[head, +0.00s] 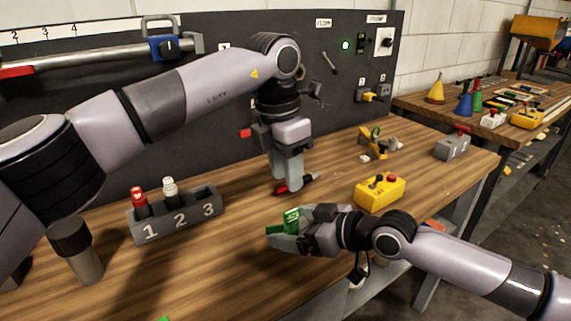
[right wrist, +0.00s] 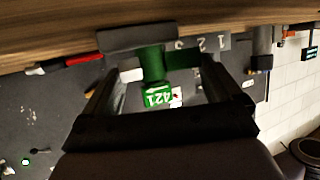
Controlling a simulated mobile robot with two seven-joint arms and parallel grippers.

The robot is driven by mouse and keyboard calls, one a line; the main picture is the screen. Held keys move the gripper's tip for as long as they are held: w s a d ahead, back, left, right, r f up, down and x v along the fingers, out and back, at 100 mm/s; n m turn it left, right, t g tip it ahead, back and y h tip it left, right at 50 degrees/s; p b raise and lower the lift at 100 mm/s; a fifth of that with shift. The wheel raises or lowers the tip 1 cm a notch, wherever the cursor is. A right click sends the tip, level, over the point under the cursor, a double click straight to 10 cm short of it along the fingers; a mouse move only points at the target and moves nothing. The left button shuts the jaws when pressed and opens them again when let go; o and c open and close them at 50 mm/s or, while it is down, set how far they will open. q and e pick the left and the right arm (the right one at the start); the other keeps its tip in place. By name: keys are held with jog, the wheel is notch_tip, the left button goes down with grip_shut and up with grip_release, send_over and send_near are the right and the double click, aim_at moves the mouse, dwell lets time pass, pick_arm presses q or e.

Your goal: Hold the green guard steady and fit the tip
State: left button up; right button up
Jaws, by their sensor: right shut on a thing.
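The green guard (head: 291,220) is between the fingers of my right gripper (head: 286,231), which is shut on it above the bench. In the right wrist view the guard (right wrist: 152,66) shows upside down between the fingers, with a white-marked green face. My left gripper (head: 288,170) points down behind it, low over the bench. A small red and dark piece (head: 282,189) is at its fingertips; I cannot tell whether it is gripped or is the tip. A grey rack (head: 178,228) marked 1, 2, 3 holds a red-topped piece (head: 138,199) and a white-topped piece (head: 170,190); slot 3 looks empty.
A yellow tool (head: 371,140) and a grey block with a red top (head: 453,144) are farther back. A dark panel (head: 225,110) closes the back. Bare wood lies between the rack and my grippers.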

aim_at(291, 211)
pick_arm(q)
jog(key=shift+w+d+f, duration=0.1)
jog(key=shift+d+f, duration=0.05)
jog(key=shift+f, duration=1.3)
jog(key=shift+w+d+f, duration=0.1)
jog(key=shift+d+f, duration=0.05)
jog(key=shift+f, duration=1.35)
jog(key=shift+w+d+f, duration=0.1)
jog(key=shift+d+f, duration=0.05)
jog(key=shift+f, duration=1.3)
grip_shut()
